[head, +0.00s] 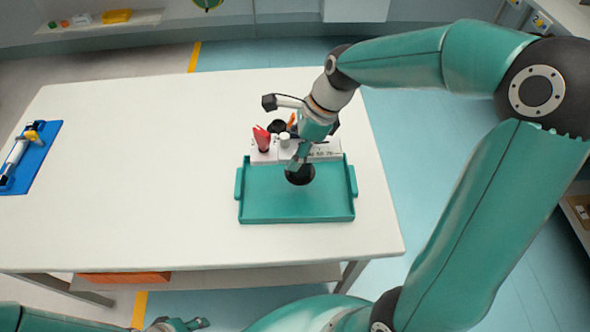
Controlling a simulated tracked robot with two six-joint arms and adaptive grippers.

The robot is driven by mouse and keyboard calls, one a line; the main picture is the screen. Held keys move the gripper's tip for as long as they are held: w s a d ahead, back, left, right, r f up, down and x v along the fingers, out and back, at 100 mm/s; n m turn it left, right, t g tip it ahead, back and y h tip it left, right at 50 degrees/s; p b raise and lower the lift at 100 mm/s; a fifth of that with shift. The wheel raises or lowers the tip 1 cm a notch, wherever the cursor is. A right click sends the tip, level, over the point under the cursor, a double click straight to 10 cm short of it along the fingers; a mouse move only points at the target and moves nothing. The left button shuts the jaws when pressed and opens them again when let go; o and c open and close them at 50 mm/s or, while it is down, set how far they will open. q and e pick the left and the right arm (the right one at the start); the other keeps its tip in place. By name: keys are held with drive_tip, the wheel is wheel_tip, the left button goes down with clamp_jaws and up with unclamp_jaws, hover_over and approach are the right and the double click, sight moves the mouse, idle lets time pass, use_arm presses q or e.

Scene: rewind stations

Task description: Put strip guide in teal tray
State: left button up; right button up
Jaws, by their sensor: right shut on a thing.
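The teal tray (270,212) lies on the white table near its right side, with a raised rim and a handle at each side. My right gripper (299,160) points down over the tray's back part. It is shut on a dark, rounded piece (300,175), which appears to be the strip guide. The gripper hides part of it, and I cannot tell whether it touches the tray floor. My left gripper (186,324) shows only partly at the bottom edge, low in front of the table, and its opening is unclear.
A white holder (265,156) with a red-handled tool (262,139) and other small items stands right behind the tray. A blue mat (39,158) with a white and yellow device (20,152) lies at the table's left. The middle of the white table (140,170) is clear.

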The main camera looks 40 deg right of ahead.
sight(316, 148)
drive_tip(key=shift+f, duration=3.95)
drive_tip(key=shift+f+b, duration=0.15)
drive_tip(key=shift+b, duration=0.15)
drive_tip(key=o, duration=1.5)
drive_tip(key=shift+c, duration=0.2)
drive_tip(key=shift+s, duration=0.1)
drive_tip(key=v, duration=1.2)
drive_tip(key=shift+s+p, duration=0.15)
drive_tip(key=shift+p, duration=0.2)
